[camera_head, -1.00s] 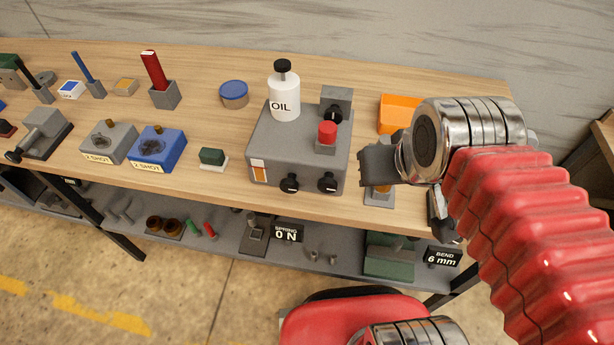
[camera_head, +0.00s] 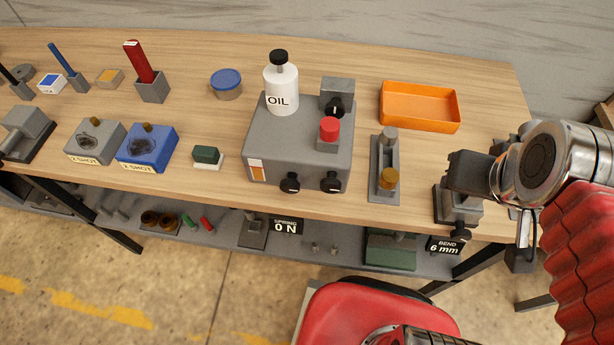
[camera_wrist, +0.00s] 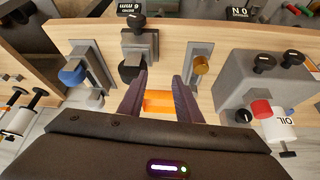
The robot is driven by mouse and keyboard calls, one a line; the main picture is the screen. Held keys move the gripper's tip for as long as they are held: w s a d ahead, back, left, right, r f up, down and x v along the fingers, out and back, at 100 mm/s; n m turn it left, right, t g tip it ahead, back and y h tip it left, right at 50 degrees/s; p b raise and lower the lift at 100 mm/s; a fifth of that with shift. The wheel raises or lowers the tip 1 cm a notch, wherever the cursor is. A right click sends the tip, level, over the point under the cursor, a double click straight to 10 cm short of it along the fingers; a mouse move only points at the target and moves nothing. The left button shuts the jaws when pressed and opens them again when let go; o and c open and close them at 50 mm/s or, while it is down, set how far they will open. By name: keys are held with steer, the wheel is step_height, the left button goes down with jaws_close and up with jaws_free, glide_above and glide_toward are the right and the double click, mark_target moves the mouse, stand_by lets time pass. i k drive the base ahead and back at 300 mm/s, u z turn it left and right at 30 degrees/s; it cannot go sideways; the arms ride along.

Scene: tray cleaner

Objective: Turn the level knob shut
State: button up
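The grey box (camera_head: 262,135) stands on the workbench, with a white OIL bottle (camera_head: 281,88) and a red button (camera_head: 329,129) on it. Its front has a left black knob (camera_head: 290,183), a right black knob (camera_head: 331,182) and an orange-and-white gauge strip (camera_head: 258,171). Another black knob (camera_head: 335,106) is on a raised block at its back. I cannot tell which is the level knob. In the wrist view the box (camera_wrist: 247,78) is at the right. My gripper (camera_head: 466,172) is right of the box, apart from it. In the wrist view, my gripper (camera_wrist: 158,96) is open and empty.
An upright fixture with a brass knob (camera_head: 389,179) stands between the box and my gripper. An orange tray (camera_head: 420,107) lies behind it. A grey clamp-like fixture (camera_head: 457,207) is just below my gripper. The bench has bare wood around the blue-lidded tin (camera_head: 226,83).

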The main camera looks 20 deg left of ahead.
mark_target(289, 185)
steer(key=z, duration=0.15)
steer(key=k, duration=1.45)
steer(key=u, duration=1.45)
steer(key=i, duration=1)
steer(key=u, duration=0.1)
